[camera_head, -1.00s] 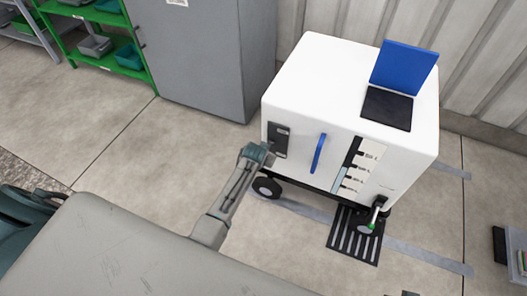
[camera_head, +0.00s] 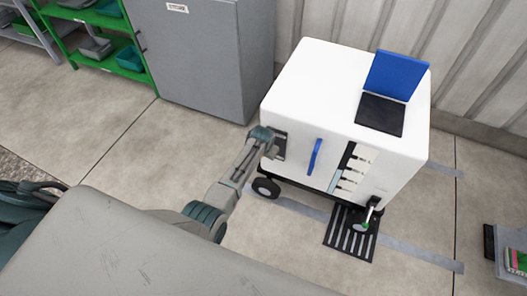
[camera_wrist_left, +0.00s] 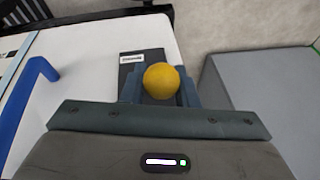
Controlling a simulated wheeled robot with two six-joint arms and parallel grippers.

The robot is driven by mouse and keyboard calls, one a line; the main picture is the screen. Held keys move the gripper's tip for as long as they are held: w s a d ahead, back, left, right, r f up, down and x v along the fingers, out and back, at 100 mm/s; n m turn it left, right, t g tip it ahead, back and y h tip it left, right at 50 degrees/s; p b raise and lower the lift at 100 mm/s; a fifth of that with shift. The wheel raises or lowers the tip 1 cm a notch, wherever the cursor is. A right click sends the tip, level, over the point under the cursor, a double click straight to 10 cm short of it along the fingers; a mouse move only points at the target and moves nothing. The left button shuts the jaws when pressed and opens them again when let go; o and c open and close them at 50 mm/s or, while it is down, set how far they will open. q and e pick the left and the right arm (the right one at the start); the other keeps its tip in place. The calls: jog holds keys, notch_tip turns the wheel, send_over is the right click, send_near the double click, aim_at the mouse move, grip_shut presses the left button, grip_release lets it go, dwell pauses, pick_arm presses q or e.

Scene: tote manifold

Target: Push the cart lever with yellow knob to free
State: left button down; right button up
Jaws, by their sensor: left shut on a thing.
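The white cart (camera_head: 345,85) stands near the corrugated wall, with a dark lever panel on its front left. The yellow knob (camera_wrist_left: 162,78) of the lever shows in the left wrist view, between the two fingers of my left gripper (camera_wrist_left: 160,92), which is shut on it. The dark panel with a small white label (camera_wrist_left: 142,60) lies just behind the knob. In the head view my left gripper (camera_head: 268,141) is against the cart's front at this panel (camera_head: 280,146) and hides the knob. The lever's shaft is hidden, so its position cannot be told. My right gripper is not in view.
A blue handle (camera_head: 315,157) stands on the cart front, right of the panel. A grey cabinet (camera_head: 205,65) is behind to the left. A lower lever with a green tip (camera_head: 366,225) is at the cart's front right, above a floor grate (camera_head: 350,235).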

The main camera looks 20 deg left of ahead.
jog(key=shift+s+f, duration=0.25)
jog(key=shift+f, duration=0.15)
pick_arm(q)
jog(key=c, duration=1.4)
grip_release()
jog(key=shift+c, duration=0.2)
jog(key=shift+r, duration=0.1)
